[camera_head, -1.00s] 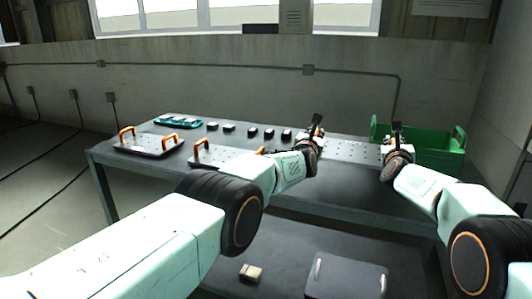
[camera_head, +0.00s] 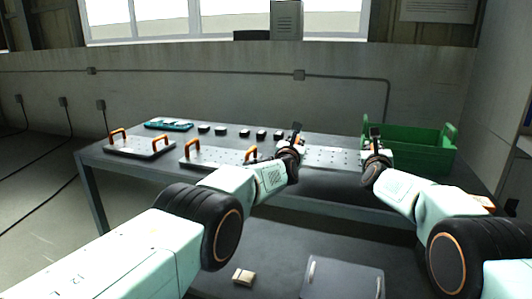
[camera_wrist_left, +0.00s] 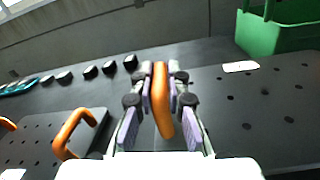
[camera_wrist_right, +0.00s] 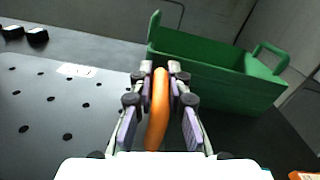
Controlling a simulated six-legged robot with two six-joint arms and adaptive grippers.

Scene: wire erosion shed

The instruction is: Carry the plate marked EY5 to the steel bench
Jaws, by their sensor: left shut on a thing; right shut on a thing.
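A grey perforated plate (camera_head: 335,157) spans between my two grippers over the dark grey table. A white label (camera_wrist_left: 240,66) shows on it in the left wrist view, but its marking is too small to read. My left gripper (camera_head: 295,138) is shut on the plate's left orange handle (camera_wrist_left: 161,100). My right gripper (camera_head: 375,142) is shut on its right orange handle (camera_wrist_right: 158,108). I cannot tell whether the plate touches the table (camera_head: 100,165). I cannot tell which surface is the steel bench.
Two other plates with orange handles, one far left (camera_head: 140,148) and one nearer (camera_head: 212,157), lie on the table. Several black blocks (camera_head: 245,133) and a teal tray (camera_head: 168,125) stand behind. A green crate (camera_head: 410,155) stands right, behind the plate. A small block (camera_head: 243,277) lies low in front.

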